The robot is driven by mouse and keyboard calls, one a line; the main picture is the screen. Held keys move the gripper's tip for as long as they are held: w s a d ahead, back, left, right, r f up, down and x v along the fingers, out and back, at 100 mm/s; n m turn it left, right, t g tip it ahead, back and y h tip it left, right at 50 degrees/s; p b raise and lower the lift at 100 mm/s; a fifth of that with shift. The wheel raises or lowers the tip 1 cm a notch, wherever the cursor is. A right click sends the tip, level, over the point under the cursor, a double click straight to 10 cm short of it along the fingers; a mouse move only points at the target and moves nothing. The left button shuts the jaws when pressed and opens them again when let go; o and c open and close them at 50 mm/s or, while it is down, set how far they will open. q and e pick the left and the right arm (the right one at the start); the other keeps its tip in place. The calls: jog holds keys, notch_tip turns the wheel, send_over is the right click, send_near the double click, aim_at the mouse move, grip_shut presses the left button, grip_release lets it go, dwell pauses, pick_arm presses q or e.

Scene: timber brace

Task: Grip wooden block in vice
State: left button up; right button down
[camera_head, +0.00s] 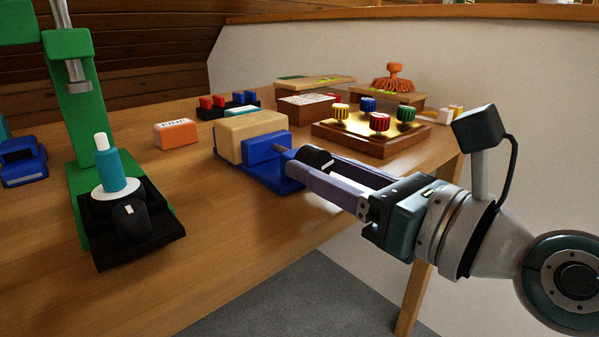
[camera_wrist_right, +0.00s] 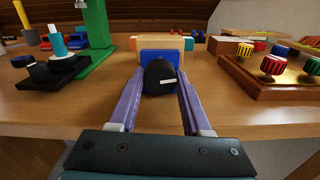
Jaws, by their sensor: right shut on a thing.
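The blue vice (camera_head: 262,168) stands on the wooden table, with its black handle knob (camera_head: 317,160) facing the front right. The pale wooden block (camera_head: 250,136) sits at the vice, behind its blue front jaw; whether it is clamped tight cannot be told. My right gripper (camera_head: 312,166) is shut on the black knob, one finger on each side of it. In the right wrist view the knob (camera_wrist_right: 160,77) lies between the purple fingers, with the blue jaw (camera_wrist_right: 161,52) and the block (camera_wrist_right: 174,42) behind. My left gripper is not in view.
A green press (camera_head: 75,130) with a black base stands left. An orange and white box (camera_head: 175,133) lies behind the vice on the left. A wooden board with coloured knobs (camera_head: 370,138) stands close on the right.

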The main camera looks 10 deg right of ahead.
jog(key=shift+f+m+b, duration=0.1)
jog(key=shift+m+b, duration=0.25)
jog(key=shift+m, duration=1.55)
jog(key=shift+c, duration=1.8)
grip_release()
